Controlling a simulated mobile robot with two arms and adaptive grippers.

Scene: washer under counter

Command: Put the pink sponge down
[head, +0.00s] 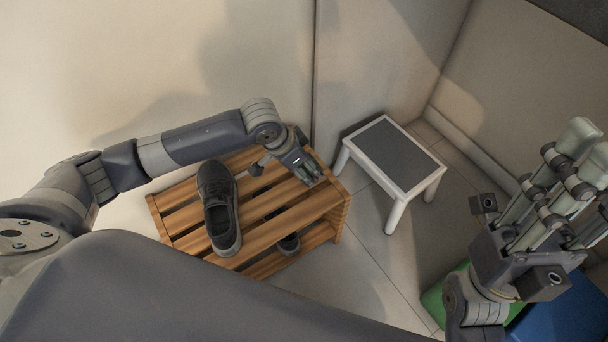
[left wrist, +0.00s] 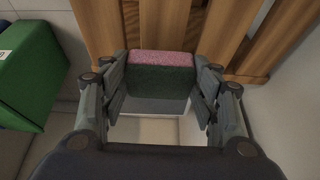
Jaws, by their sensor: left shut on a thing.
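The sponge (left wrist: 161,78) has a pink layer and a dark green layer. In the left wrist view it sits between the two fingers of my left gripper (left wrist: 161,88), which is shut on it. In the head view my left gripper (head: 309,169) is over the right end of a slatted wooden rack (head: 272,202). The sponge is hard to make out there. I cannot tell whether it touches the slats. My right gripper (head: 585,160) is at the right edge, away from the rack; its fingers overlap, so its opening is unclear.
A dark shoe (head: 218,208) stands on the rack's top, left of my left gripper. Another shoe (head: 289,244) is on the lower shelf. A white stool with a grey top (head: 391,153) stands to the right. Green (head: 433,300) and blue (head: 550,315) objects lie lower right.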

